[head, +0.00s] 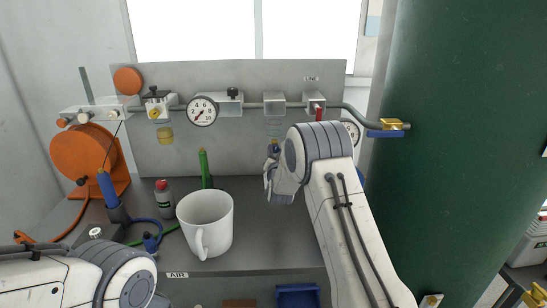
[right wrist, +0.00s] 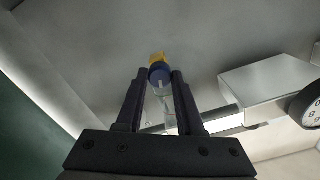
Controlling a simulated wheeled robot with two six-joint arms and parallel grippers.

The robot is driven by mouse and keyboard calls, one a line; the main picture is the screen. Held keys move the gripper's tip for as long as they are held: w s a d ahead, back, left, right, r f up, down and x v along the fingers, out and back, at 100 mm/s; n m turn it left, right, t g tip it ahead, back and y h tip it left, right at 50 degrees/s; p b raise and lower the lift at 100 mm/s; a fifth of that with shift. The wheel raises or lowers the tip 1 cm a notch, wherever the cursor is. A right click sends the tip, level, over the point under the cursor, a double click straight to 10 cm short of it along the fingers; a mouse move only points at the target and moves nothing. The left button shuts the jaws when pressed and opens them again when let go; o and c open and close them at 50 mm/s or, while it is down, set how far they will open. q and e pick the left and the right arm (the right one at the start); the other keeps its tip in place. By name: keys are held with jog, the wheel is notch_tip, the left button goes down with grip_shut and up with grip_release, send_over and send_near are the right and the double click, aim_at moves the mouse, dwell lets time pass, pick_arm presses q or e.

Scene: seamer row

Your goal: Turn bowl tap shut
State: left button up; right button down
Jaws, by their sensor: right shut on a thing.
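A clear bowl (head: 274,128) hangs under a white block on the grey panel, and it shows faintly in the right wrist view (right wrist: 169,108). The tap at its foot shows as a small blue knob (right wrist: 160,77) with a pale mark and a yellow tip (right wrist: 157,58). In the head view the tap (head: 274,147) is mostly hidden by my gripper. My right gripper (head: 273,153) is just below the bowl. In the right wrist view its fingertips (right wrist: 160,74) are shut on the blue knob, one on each side. My left gripper is out of view; only the left arm shows.
A dial gauge (head: 202,111) and a pipe run along the panel. A white mug (head: 205,224), a small red-capped bottle (head: 164,199) and an orange reel (head: 84,157) stand on the bench to the left. A large green cylinder (head: 455,150) stands close on the right.

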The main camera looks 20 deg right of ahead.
jog(key=shift+a+n+b, duration=0.1)
jog(key=shift+n+b, duration=0.55)
jog(key=shift+n, duration=0.65)
jog(key=shift+r, duration=0.15)
jog(key=shift+w, duration=0.1)
jog(key=c, duration=0.5)
grip_release()
jog(key=shift+c, duration=0.2)
